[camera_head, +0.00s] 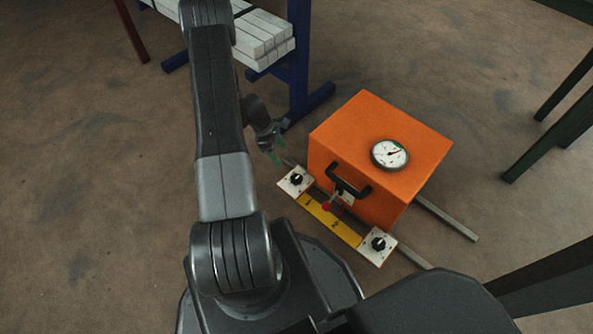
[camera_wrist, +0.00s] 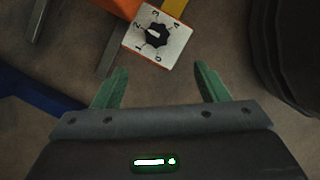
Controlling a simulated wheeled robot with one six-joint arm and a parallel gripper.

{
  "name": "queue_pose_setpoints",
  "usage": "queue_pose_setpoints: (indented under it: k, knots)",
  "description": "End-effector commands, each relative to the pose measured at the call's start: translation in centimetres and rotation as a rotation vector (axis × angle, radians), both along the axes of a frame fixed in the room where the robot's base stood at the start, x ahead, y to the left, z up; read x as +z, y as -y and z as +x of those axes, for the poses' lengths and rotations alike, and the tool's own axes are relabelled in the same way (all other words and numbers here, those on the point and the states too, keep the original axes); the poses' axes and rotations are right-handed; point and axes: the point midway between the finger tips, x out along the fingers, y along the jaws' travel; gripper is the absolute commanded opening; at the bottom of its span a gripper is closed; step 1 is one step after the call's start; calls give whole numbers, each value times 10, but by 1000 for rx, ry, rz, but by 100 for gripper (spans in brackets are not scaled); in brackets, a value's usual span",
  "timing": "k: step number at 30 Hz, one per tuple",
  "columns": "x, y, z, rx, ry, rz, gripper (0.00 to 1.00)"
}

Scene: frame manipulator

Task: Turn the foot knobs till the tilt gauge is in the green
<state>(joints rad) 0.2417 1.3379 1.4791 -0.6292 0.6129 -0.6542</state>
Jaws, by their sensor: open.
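An orange box (camera_head: 345,128) stands on the floor with a round white tilt gauge (camera_head: 390,154) on its top; the needle shows, but a green zone is too small to make out. In front are two black foot knobs on white plates, the left knob (camera_head: 296,179) and the right knob (camera_head: 378,243). My gripper (camera_head: 272,150) is beside the left knob, up and to its left in the head view. In the wrist view my gripper (camera_wrist: 157,85) has its green fingers apart and empty. A knob (camera_wrist: 155,34) on a plate numbered 0 to 4 lies beyond the fingertips.
A yellow strip (camera_head: 330,219) with a red-tipped lever (camera_head: 327,206) lies between the knobs. A black handle (camera_head: 346,183) sticks out of the box front. A blue rack (camera_head: 297,75) with white bars stands behind; dark legs (camera_head: 550,130) stand at right.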

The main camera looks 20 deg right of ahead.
Motion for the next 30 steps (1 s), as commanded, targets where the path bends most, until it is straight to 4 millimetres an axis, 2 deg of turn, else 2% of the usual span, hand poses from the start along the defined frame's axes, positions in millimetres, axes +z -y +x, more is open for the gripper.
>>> queue_pose_setpoints:
  k: [1, 8, 11, 18, 24, 30]
  knots:
    - [-12, 1, -1, 9, -9, 3, 67]
    - [-33, 6, -4, 24, -17, 7, 67]
    - [-47, 10, -9, 23, -17, 7, 67]
    - [-96, 25, -23, 24, -19, 7, 67]
    - [-129, 35, -32, 23, -16, 7, 67]
    - [-146, 41, -37, 24, -15, 7, 67]
